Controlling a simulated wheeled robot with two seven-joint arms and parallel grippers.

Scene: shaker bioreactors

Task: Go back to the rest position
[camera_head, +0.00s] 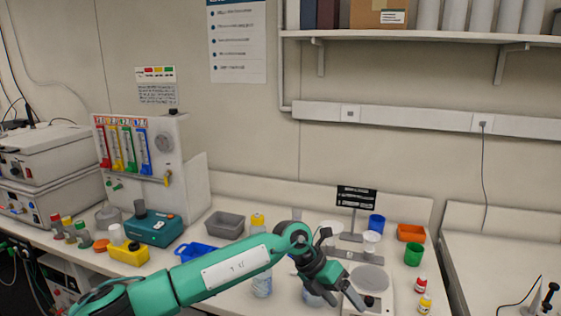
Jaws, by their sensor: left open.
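My left arm comes in from the lower left and reaches across the front of the bench. My left gripper (342,298) is dark and points down and to the right, over the bench beside a balance with a round grey plate (370,278). Its jaws are open, and I see nothing held between them. A clear bottle or vessel (313,297) is partly hidden behind the gripper. My right gripper is not in view.
A grey tray (224,224) and a blue tray (190,252) stand behind my forearm. Blue (376,223) and green (413,254) cups, an orange tray (410,233) and small red-capped (421,285) and yellow-capped (424,304) bottles stand at the right. A shelf (420,37) hangs above.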

